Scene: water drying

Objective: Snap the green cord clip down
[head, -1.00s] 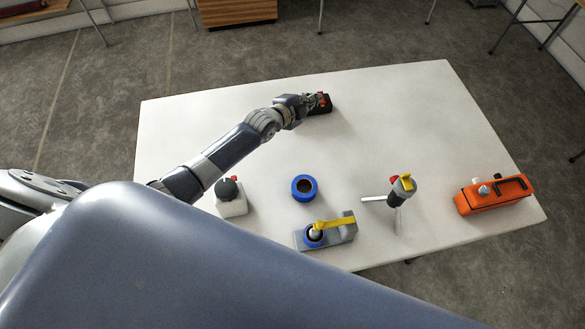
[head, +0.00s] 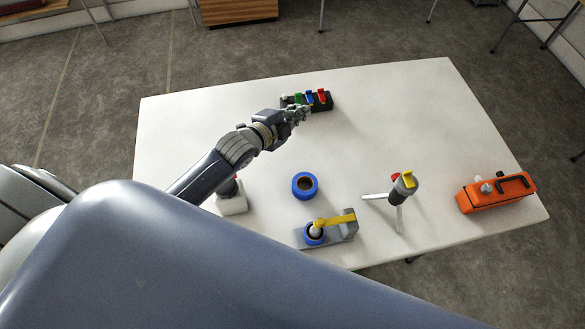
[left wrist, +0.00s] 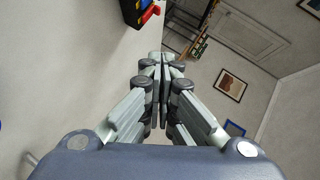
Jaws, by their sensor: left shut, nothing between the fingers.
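A black cord-clip block (head: 320,107) lies near the far edge of the white table (head: 400,110). Its green clip (head: 298,98) shows left of a blue clip (head: 309,97) and a red clip (head: 321,94). Whether the green clip is up or down is too small to tell. My left gripper (head: 303,113) is shut and empty, just in front of the block and hiding part of its front. In the left wrist view, its fingers (left wrist: 166,60) are together, and part of the block (left wrist: 131,14) with the red clip (left wrist: 150,14) shows at the top. My right gripper is out of view.
Nearer on the table are a blue tape roll (head: 305,186), a grey device with a yellow lever (head: 342,227), a yellow-topped stand (head: 403,187), an orange case (head: 497,193) and a white-based item (head: 232,204) partly behind my arm. The table's far right is clear.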

